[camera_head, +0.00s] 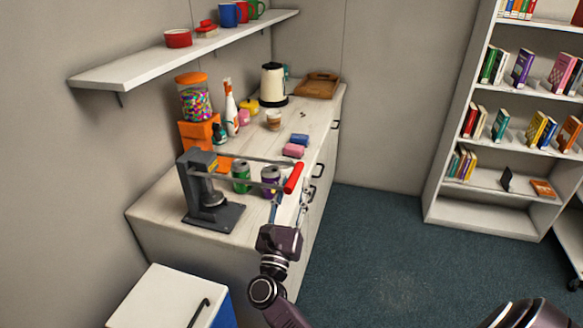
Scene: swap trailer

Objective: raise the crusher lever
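The grey can crusher (210,190) stands on the near end of the pale wooden counter. Its lever (240,168) reaches out to the right, roughly level, and ends in a red grip (294,178). My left gripper is not in view.
A pink block (293,150) and a blue block (299,139) lie farther along the counter (160,215). A candy dispenser (195,105) stands at the wall beneath a shelf (190,58). A white-topped box (165,295) is at the near left. The floor right of the counter is clear.

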